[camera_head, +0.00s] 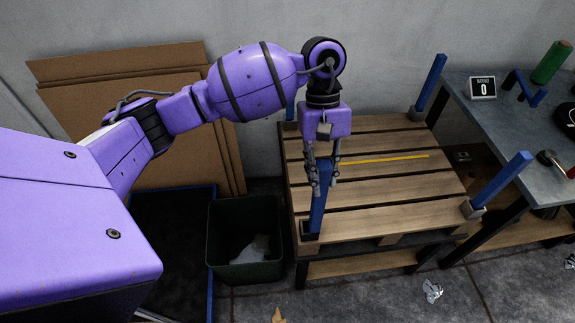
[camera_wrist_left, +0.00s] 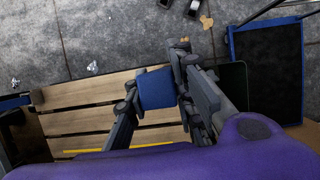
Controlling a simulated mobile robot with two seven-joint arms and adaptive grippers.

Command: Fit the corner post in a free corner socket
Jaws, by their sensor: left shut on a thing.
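A blue corner post (camera_head: 318,212) stands slightly tilted at the front-left corner of the wooden pallet (camera_head: 385,219). Its lower end meets the dark corner socket (camera_head: 307,234); I cannot tell how deep it sits. My left gripper (camera_head: 324,178) is shut on the upper part of this post. In the left wrist view the post's blue end (camera_wrist_left: 156,88) shows between the two fingers of my left gripper (camera_wrist_left: 158,100). Other blue posts stand at the back-right (camera_head: 431,82) and front-right (camera_head: 501,179) corners. My right gripper is out of view.
A yellow strip (camera_head: 385,159) lies on the pallet slats. A dark green bin (camera_head: 245,272) stands close to the pallet's left side. A grey table (camera_head: 500,115) with a counter display (camera_head: 482,87) is at right. Cardboard sheets (camera_head: 70,107) lean on the wall. Crumpled litter (camera_head: 432,291) lies on the floor.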

